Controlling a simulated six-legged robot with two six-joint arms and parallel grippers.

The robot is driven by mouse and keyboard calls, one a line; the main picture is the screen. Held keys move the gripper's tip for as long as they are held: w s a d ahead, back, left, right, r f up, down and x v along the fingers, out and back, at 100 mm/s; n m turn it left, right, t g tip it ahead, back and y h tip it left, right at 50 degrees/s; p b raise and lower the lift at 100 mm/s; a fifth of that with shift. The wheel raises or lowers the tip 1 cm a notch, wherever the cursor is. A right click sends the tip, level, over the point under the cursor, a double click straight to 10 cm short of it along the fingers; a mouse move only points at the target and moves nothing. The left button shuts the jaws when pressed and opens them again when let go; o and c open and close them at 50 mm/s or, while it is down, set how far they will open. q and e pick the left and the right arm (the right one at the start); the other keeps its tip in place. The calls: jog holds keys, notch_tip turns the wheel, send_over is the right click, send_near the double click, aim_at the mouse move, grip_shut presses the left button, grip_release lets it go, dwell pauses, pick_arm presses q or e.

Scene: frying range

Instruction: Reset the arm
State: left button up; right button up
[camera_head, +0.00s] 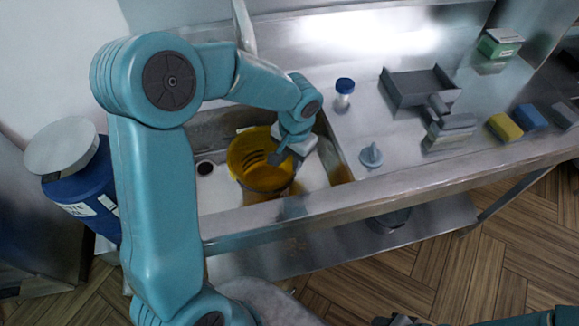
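My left arm comes in from the left, bends over the counter and reaches down into the sink. My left gripper (279,157) is at the upper right part of a yellow bucket (245,160) that stands in the sink. The fingers are small and dark against the bucket, and I cannot tell whether they are apart or touching it. Part of my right arm shows at the lower right edge, with dark parts of my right gripper (400,321) cut off by the bottom edge. Its fingers cannot be made out.
The steel sink counter (330,208) holds a blue-capped bottle (344,93), a grey tray (418,90), a blue-grey funnel-like item (371,156), a yellow sponge (505,127) and a blue one (530,117). A green-white box (499,43) stands behind. A blue drum (85,190) stands left.

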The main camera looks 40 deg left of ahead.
pick_arm(q)
jog(key=shift+r, duration=0.35)
